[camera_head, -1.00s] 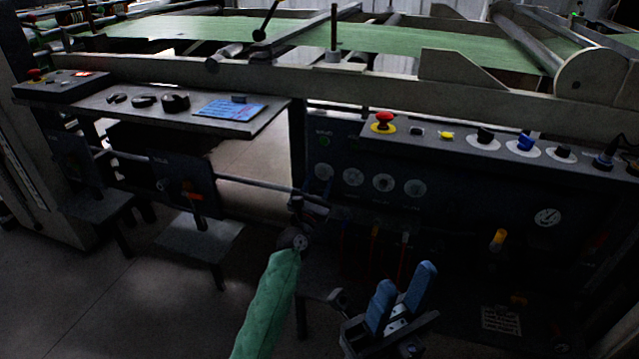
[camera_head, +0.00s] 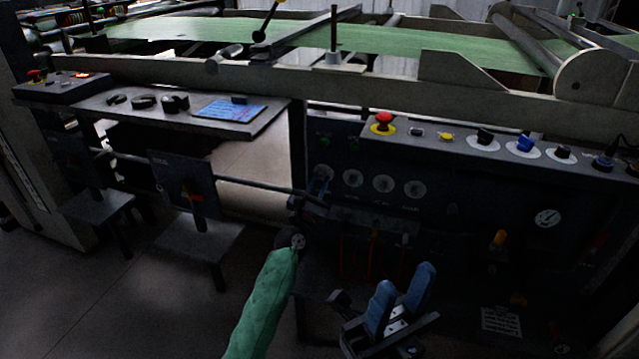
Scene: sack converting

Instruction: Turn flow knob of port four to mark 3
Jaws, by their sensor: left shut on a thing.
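A row of round pale dials with flow knobs runs along the dark front panel (camera_head: 455,205), below the button shelf. The dials (camera_head: 383,184) right of my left gripper are plain to see, but their marks and port numbers are too small to read. My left gripper (camera_head: 321,178), at the end of the green-sleeved arm, is at the leftmost dial position. It is shut on a small knob there, mostly hidden by the fingers. My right gripper (camera_head: 402,289), with two blue fingers apart, is open and empty, low in front of the panel.
A shelf above the dials carries a red emergency button (camera_head: 383,122), a blue knob (camera_head: 524,143) and black switches.

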